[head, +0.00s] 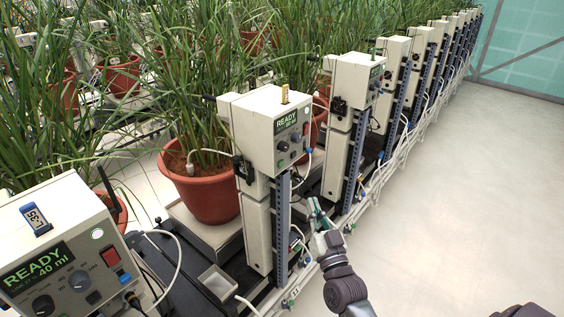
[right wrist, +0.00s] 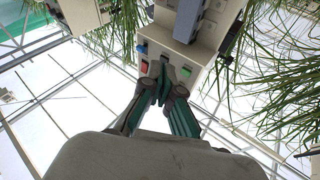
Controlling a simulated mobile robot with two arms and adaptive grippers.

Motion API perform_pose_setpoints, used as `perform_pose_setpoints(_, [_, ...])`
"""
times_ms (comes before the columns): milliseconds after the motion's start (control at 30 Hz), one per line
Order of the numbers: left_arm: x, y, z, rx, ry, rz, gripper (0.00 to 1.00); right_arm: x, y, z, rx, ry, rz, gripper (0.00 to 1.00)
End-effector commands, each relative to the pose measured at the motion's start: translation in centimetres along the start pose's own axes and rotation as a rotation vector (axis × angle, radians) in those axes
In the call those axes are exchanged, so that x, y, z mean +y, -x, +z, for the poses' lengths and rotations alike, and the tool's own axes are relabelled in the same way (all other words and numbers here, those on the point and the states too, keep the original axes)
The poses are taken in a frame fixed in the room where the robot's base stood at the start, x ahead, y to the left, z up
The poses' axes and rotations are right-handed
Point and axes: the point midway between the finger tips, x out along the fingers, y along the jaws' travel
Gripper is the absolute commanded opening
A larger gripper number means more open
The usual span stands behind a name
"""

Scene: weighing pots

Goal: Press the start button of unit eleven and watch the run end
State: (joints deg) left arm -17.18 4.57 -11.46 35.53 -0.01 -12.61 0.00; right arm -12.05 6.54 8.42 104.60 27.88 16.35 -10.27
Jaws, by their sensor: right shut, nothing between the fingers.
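Several cream control units stand in a row. The nearest unit (head: 62,245) has a blue tag that seems to read 35, a screen with READY 40 ml, dials and a red switch. The middle unit (head: 262,130) carries a yellow tag and shows READY 60 ml. The third unit (head: 352,78) has a green tag; its screen is too small to read. I cannot tell which is unit eleven. My right gripper (head: 316,210) is shut and empty, low between the middle and third units. In the right wrist view its fingers (right wrist: 163,88) overlap a cream box (right wrist: 182,55) with red, green and blue parts; contact is unclear.
A terracotta pot (head: 200,190) with tall grass stands behind the middle unit. A small open tray (head: 218,283) sits near its foot. Cables and pipes (head: 375,190) run along the row's front. The pale floor (head: 480,190) at the right is clear.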

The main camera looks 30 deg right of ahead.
Motion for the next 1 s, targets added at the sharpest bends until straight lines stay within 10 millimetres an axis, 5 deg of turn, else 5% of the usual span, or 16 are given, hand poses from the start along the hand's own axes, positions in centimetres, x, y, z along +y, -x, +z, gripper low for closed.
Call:
perform_pose_setpoints(100, [0.0, 0.3, 0.0, 0.0, 0.0, 0.0, 0.4, 0.0, -0.8, -4.2, 0.092, -0.012, 0.006, 0.0])
perform_pose_setpoints(300, [0.0, 0.4, 0.0, 0.0, 0.0, 0.0, 0.4, 0.1, -1.1, -7.4, 0.167, -0.023, 0.012, 0.0])
perform_pose_setpoints(767, [0.0, 0.3, 0.0, 0.0, 0.0, 0.0, 0.4, 0.0, -1.4, -7.6, 0.176, -0.025, 0.012, 0.0])
perform_pose_setpoints(1000, [0.0, -0.2, 0.0, 0.0, 0.0, 0.0, 0.4, -1.2, -3.2, -6.7, 0.176, -0.027, 0.012, 0.0])
